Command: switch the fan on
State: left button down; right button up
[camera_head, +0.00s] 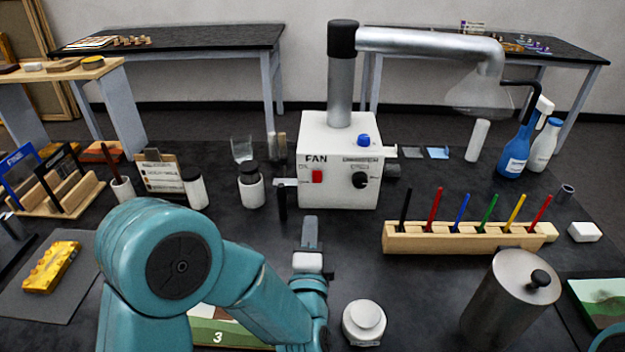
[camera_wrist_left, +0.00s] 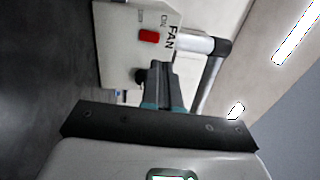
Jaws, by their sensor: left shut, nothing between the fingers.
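The fan unit (camera_head: 340,190) is a white box with a grey duct rising from its top and bending right to a clear hood. Its front carries the word FAN, a red switch (camera_head: 317,176) and a black knob (camera_head: 360,180); a blue knob sits on top. My left gripper (camera_head: 310,222) is shut and empty, in front of and below the box, apart from the switch. In the left wrist view the shut fingers (camera_wrist_left: 158,72) point toward the box front, with the red switch (camera_wrist_left: 149,36) beyond the tips. My right gripper is not in view.
A wooden rack of coloured sticks (camera_head: 465,238) and a metal canister (camera_head: 510,295) stand at the right. A white-lidded jar (camera_head: 364,322) stands near the front. A small bottle (camera_head: 250,185) stands left of the box. Blue spray bottle (camera_head: 522,145) stands back right.

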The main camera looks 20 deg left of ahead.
pick_arm(q)
jog(key=p, duration=0.2)
send_near(313, 171)
jog(key=x, duration=0.5)
jog(key=shift+w+a+r, duration=0.1)
jog(key=shift+w+a, duration=0.05)
jog(key=shift+w, duration=0.05)
jog(key=shift+w+a, duration=0.15)
jog(key=shift+w, duration=0.5)
jog(key=shift+r+p, duration=0.15)
jog(key=shift+p, duration=0.35)
jog(key=shift+w+g+p, duration=0.25)
jog(key=shift+g+p, duration=0.05)
jog(key=shift+s, duration=0.1)
